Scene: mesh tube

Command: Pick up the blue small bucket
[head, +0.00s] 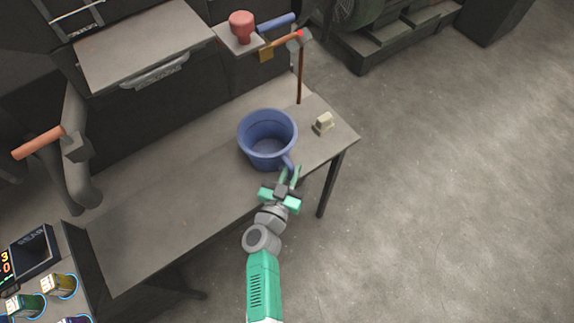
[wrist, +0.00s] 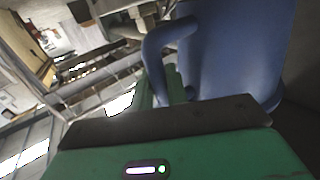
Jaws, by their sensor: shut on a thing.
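The blue small bucket (head: 268,138) stands upright on the grey table, towards its right end, with its open top facing up. Its handle sticks out on the side near my arm. My gripper (head: 290,176) is at that handle, with its green fingers shut on it. In the wrist view the bucket's blue wall (wrist: 235,55) fills the upper right, and the curved handle (wrist: 155,60) runs down between the green fingers (wrist: 165,90). The exact contact is partly hidden behind the dark edge of my gripper.
The table (head: 180,215) is bare to the left of the bucket. A small beige object (head: 323,123) lies right of the bucket. Small jars (head: 60,285) stand at lower left. Open floor lies right.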

